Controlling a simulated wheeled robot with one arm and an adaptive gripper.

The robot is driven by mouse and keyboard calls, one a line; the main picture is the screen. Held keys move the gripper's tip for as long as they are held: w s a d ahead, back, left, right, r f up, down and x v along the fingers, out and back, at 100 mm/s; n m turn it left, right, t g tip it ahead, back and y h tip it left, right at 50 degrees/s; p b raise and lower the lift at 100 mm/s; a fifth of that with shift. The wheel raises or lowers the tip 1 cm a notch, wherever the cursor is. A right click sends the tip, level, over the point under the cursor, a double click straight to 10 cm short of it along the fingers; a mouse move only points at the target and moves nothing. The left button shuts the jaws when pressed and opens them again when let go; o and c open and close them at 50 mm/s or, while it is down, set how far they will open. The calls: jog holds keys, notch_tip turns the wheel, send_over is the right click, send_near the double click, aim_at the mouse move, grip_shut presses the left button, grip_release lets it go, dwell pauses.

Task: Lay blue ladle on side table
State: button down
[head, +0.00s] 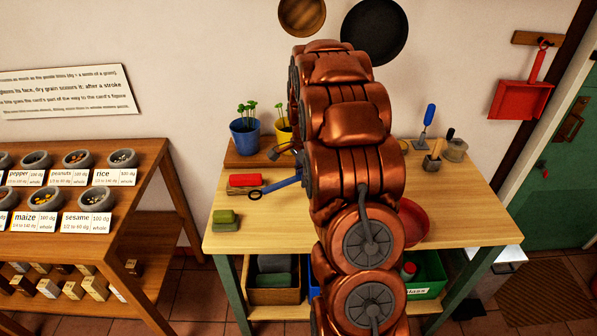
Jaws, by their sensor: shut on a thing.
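A wooden-topped table (468,197) with green legs stands in the middle of the head view; it is the only likely side table here. A blue bar (284,184) with a dark ring at its left end shows over the table's left half. It may be the ladle's handle, but its right end is hidden behind my arm. I cannot tell whether it lies on the table or is held above it. A small dark grey part (273,153) juts out left of my arm, and I cannot tell what it belongs to. My gripper is hidden behind my copper arm.
Potted plants (245,138) stand at the back. A red dish (413,222) is partly behind my arm. The front right top is clear. A shelf (150,165) stands left.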

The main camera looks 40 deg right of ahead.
aim_at(301, 202)
jog(key=shift+w+a+f, duration=0.1)
jog(key=shift+a+f, duration=0.1)
jog(key=shift+f, duration=3.6)
jog(key=c, duration=1)
grip_release()
jog(key=shift+o, duration=0.2)
jog(key=r, duration=1.2)
jog(key=shift+d, duration=0.2)
jog(key=shift+a, duration=0.1)
